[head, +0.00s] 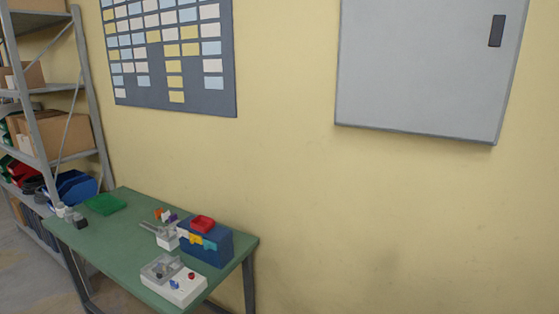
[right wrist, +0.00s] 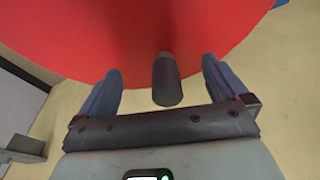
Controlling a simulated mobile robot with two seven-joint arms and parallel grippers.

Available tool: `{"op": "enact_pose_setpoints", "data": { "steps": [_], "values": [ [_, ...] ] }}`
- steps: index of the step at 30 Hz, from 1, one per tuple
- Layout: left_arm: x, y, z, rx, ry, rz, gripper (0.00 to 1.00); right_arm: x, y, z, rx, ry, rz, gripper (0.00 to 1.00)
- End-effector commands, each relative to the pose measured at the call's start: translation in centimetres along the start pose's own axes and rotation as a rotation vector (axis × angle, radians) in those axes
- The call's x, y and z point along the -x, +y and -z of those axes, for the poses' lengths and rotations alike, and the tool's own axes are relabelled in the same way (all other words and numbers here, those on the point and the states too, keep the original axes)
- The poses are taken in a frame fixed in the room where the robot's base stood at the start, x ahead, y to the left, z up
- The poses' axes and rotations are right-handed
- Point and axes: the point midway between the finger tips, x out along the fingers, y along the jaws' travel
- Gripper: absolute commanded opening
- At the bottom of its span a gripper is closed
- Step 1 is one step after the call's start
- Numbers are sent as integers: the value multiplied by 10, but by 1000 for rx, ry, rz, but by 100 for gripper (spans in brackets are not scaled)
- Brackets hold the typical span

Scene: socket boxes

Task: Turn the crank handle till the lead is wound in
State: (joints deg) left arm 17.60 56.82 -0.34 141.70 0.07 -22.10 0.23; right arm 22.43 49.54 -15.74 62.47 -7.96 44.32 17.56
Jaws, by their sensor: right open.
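In the right wrist view a large red round disc (right wrist: 110,35) fills the upper part. A dark cylindrical crank handle (right wrist: 166,80) stands out from it towards me. My right gripper (right wrist: 162,85) is open, with one blue-grey finger on each side of the handle. Gaps show between the handle and both fingers, so it is not gripped. The fingertips reach the disc's lower edge in the picture; I cannot tell whether they touch it. No lead can be made out. Neither gripper shows in the head view, and my left gripper is in no view.
A shelf rack (head: 92,95) stands left. A grey wall cabinet (head: 425,70) hangs right.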

Motion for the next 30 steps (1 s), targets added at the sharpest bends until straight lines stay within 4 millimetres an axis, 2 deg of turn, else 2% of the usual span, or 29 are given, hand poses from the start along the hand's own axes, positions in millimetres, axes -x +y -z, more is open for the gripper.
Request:
{"op": "enact_pose_setpoints", "data": {
  "steps": [8,30],
  "values": [
    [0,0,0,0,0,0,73,4,-1,2,0,4,2,100],
    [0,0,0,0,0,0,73,74,-1,16,1,5,3,100]
  ]
}}
